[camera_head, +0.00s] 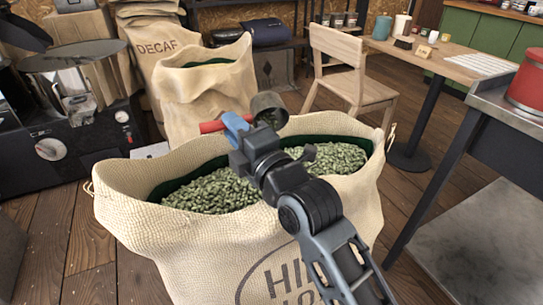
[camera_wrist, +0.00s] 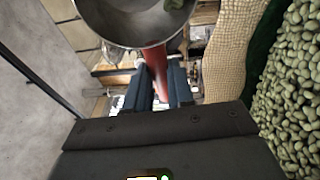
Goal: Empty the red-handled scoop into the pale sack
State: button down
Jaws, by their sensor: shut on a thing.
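My gripper (camera_head: 236,127) is shut on the red handle (camera_head: 211,127) of the scoop, above the back part of the near sack. The scoop's grey metal bowl (camera_head: 269,107) is at the sack's far rim in the head view. In the wrist view the bowl (camera_wrist: 125,25) is cut off by the top edge; a few green beans show in it, and how many it holds is hidden. The near sack (camera_head: 125,185) is pale cream with a dark green lining and is filled with green beans. A tan sack (camera_head: 205,88) with a green lining stands behind it; its contents are hidden.
A sack marked DECAF (camera_head: 155,47) stands farther back. A black roasting machine (camera_head: 75,140) is at left. A wooden chair (camera_head: 350,70) and table (camera_head: 455,62) are behind right. A metal-topped bench (camera_head: 505,100) with a red pot (camera_head: 528,82) is at right.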

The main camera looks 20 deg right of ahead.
jog(key=shift+s+r+n+t+y+b, duration=0.2)
jog(key=shift+r+t+b, duration=0.2)
jog(key=shift+b, duration=1)
jog(key=shift+s+r+n+t+y+b, duration=0.1)
jog(key=shift+r+n+t+y+b, duration=0.2)
jog(key=shift+b, duration=1.05)
jog(key=f+g+p, duration=0.1)
jog(key=p, duration=0.3)
jog(key=w+f+m+g+p, duration=0.1)
jog(key=p, duration=0.2)
jog(key=f+m+g+h+p, duration=0.1)
jog(key=p, duration=0.3)
jog(key=shift+w+d+f+g+p, duration=0.1)
jog(key=shift+w+f+g+p, duration=0.05)
jog(key=shift+w+g+p, duration=0.15)
jog(key=shift+p, duration=0.4)
